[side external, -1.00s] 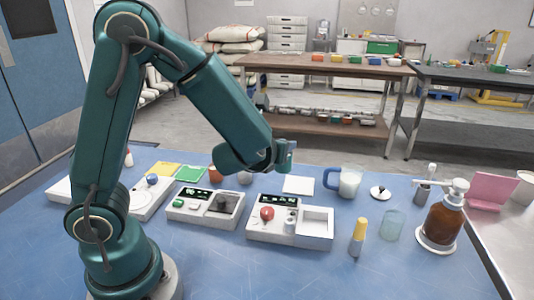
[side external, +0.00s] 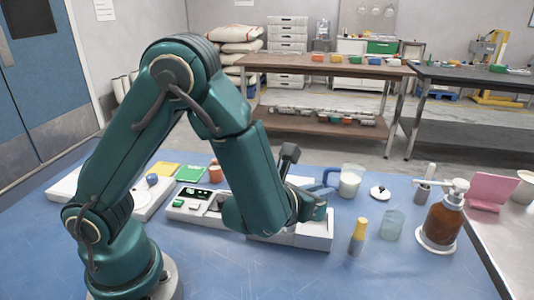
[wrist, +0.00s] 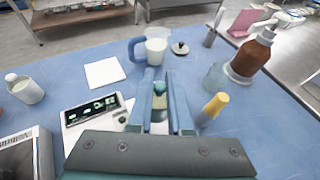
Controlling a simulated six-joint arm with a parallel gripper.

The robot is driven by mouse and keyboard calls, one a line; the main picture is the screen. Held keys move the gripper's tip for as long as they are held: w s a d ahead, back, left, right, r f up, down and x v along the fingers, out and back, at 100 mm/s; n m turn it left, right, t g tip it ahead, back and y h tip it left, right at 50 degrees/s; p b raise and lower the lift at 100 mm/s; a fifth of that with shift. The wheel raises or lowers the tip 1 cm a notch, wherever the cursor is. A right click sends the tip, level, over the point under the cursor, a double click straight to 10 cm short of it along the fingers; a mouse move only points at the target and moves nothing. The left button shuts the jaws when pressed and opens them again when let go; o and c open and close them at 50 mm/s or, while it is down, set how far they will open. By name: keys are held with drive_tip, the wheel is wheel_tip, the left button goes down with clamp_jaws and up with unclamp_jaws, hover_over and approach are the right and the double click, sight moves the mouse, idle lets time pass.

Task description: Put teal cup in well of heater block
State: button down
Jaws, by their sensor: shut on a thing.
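My gripper (side external: 320,208) is low over the right-hand white device, pointing down. In the wrist view my gripper (wrist: 160,86) is shut on a small teal thing, which I take as the teal cup (wrist: 159,89); the fingers cover most of it. A pale round shape shows just below the cup between the fingers, and I cannot tell whether they touch. The white device, perhaps the heater block (side external: 316,237), has a square recessed part at its right end. Its display panel shows in the wrist view (wrist: 96,110). My arm hides most of this device in the side view.
A yellow-topped tube (side external: 358,236) and a clear greenish glass (side external: 392,225) stand right of the gripper, with a brown pump bottle (side external: 443,225) beyond. A blue-handled mug (side external: 349,181) and a white pad (wrist: 105,73) lie behind.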

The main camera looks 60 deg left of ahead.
drive_tip(key=shift+f, duration=1.6)
drive_tip(key=shift+f, duration=0.15)
drive_tip(key=c, duration=0.8)
unclamp_jaws()
drive_tip(key=shift+c, duration=0.2)
drive_tip(key=v, duration=0.7)
drive_tip(key=shift+s+r, duration=0.2)
drive_tip(key=shift+s, duration=0.05)
